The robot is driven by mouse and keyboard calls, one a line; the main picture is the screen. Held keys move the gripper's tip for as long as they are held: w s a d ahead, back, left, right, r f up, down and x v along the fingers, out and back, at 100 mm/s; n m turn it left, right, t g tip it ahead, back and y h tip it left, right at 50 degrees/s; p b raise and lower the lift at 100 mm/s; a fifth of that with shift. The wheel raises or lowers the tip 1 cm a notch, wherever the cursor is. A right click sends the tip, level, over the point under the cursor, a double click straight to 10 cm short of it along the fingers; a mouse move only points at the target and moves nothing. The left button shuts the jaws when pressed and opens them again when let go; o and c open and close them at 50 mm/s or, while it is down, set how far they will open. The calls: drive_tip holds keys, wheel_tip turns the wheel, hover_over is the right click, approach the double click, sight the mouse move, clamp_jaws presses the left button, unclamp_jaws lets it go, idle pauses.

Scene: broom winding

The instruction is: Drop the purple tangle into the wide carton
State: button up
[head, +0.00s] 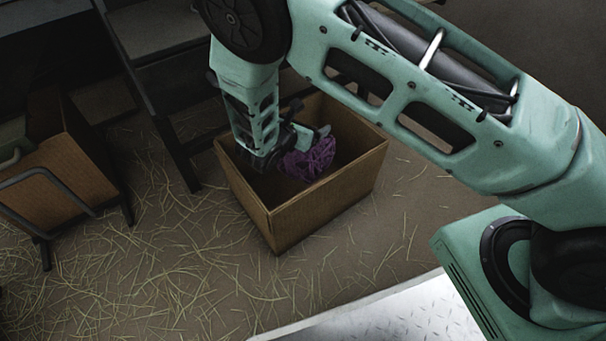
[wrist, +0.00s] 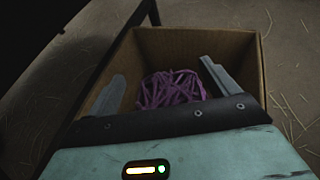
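The purple tangle (head: 310,160) is inside the wide carton (head: 325,195), an open-topped brown cardboard box on the floor. My gripper (head: 300,142) reaches down into the carton, right beside the tangle. In the wrist view, the two grey fingers of my gripper (wrist: 165,85) are spread wide. The tangle (wrist: 170,89) shows between them with a gap on each side, lying loosely within the carton walls (wrist: 190,42). Whether it rests on the carton floor is hard to tell. The carton's floor is mostly hidden.
A dark step-like frame (head: 165,75) stands behind and left of the carton. A brown box-like piece with a dark metal frame (head: 65,165) is at the left. Straw litters the floor (head: 180,270). A pale metal plate (head: 400,315) lies at the front.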

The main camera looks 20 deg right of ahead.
drive_tip(key=p+v, duration=0.7)
drive_tip(key=v, duration=1)
drive_tip(key=shift+r, duration=0.15)
drive_tip(key=shift+s+a, duration=0.15)
